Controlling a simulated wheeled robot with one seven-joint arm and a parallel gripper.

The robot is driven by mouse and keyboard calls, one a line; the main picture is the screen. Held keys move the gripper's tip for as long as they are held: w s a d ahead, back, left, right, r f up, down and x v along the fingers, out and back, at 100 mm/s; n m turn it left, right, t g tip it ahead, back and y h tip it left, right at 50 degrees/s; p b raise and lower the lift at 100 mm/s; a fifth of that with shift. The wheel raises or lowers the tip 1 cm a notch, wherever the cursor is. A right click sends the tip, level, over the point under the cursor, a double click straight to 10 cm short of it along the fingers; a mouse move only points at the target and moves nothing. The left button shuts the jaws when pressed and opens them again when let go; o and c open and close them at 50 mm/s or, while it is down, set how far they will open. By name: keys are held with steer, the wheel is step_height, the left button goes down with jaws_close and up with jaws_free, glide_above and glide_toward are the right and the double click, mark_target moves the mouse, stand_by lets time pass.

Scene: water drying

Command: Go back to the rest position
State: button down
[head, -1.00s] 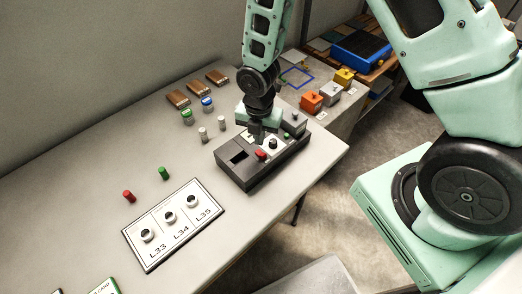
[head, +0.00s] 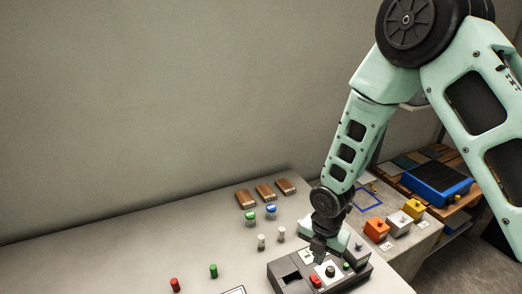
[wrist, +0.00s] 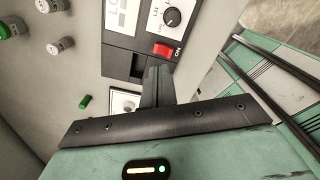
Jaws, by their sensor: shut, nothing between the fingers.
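My gripper (head: 318,248) is shut and empty. It hangs just above the dark control box (head: 284,276) at the front of the table. In the wrist view its closed fingers (wrist: 158,84) point toward the edge of the box (wrist: 122,62), near the red switch (wrist: 163,50) and a black knob (wrist: 172,17). In the head view the red switch (head: 315,281) also shows beside the gripper. I cannot tell from these views whether the fingertips touch the box.
Red (head: 175,285) and green (head: 213,271) cylinders stand on the table (head: 120,262). Orange (head: 377,230), grey and yellow blocks and a blue case (head: 437,182) are at the right. The left of the table is clear.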

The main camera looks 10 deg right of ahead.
steer(key=s+a+r+m+b, duration=0.1)
steer(key=s+a+r+m, duration=0.3)
steer(key=r, duration=0.3)
steer(key=s+a+r+m+b, duration=0.1)
steer(key=s+a+r+m, duration=0.1)
steer(key=s+r+m, duration=1.1)
steer(key=s+m, duration=0.2)
steer(key=s, duration=0.1)
steer(key=shift+a+r+m+y+b, duration=0.15)
steer(key=shift+r+m+y+b, duration=0.15)
steer(key=shift+m, duration=0.1)
